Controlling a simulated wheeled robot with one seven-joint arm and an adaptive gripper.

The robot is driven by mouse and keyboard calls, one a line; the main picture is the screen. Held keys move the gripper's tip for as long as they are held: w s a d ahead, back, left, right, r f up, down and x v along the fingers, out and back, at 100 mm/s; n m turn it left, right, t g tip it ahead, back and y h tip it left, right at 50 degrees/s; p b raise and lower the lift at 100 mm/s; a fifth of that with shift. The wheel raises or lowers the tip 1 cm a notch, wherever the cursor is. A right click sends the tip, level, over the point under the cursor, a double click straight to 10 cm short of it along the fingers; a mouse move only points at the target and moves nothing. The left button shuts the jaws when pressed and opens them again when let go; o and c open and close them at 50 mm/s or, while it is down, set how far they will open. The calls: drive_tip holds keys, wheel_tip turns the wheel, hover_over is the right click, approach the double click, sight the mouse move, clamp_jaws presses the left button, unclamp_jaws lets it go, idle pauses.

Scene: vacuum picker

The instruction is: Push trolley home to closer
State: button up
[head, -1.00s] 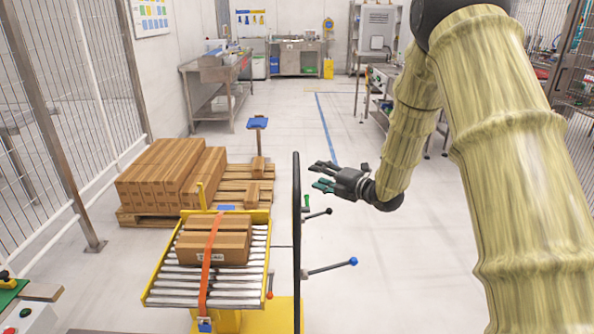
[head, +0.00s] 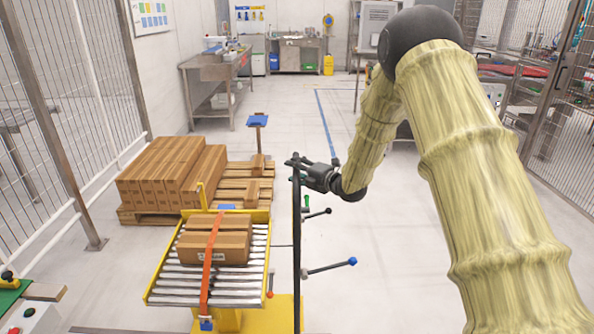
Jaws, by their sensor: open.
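A yellow trolley with a roller top (head: 165,283) stands at lower centre-left, bearing brown cartons (head: 215,240) under an orange strap (head: 209,262). A tall black bar (head: 297,255) rises along its right side. Levers with a blue knob (head: 352,261) and a black knob stick out to the right of the bar. My gripper (head: 294,168) is open and empty at the bar's top end. Its fingers overlap the bar in the picture; I cannot tell whether they touch it. I cannot tell which thing is the closer.
A pallet (head: 137,216) with stacked cartons (head: 170,172) stands behind the trolley on the left. A blue-topped post (head: 257,121) rises beyond it. A control panel (head: 27,311) is at bottom left. Mesh fences (head: 560,125) line both sides.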

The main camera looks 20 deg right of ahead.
clamp_jaws()
